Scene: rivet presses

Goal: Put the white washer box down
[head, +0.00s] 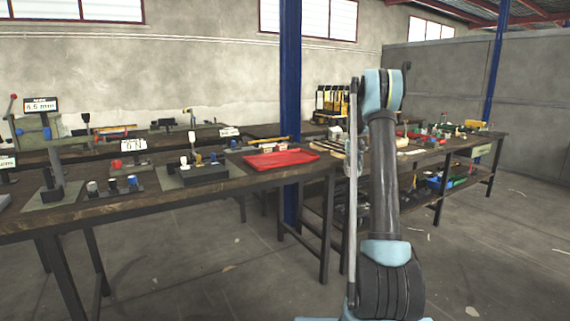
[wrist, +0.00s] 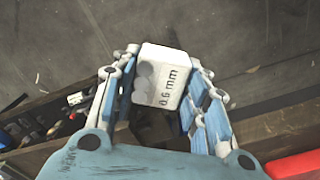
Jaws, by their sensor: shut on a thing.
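The white washer box (wrist: 160,75) shows in the wrist view, with dark print ending in "mm" and round grey shapes on its side. My gripper (wrist: 163,62) is shut on it, with one blue finger linkage on each side. Floor shows around the box's far end, and the dark table edge runs behind the gripper. In the head view my gripper is mostly hidden by my arm near the tables' junction, and I cannot make out the box clearly there.
A red tray (head: 280,159) lies on the wooden table, right of a black fixture (head: 200,173); its corner shows in the wrist view (wrist: 298,166). Small parts (wrist: 45,125) crowd the bench at left in the wrist view. A blue column (head: 290,100) stands by the tables.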

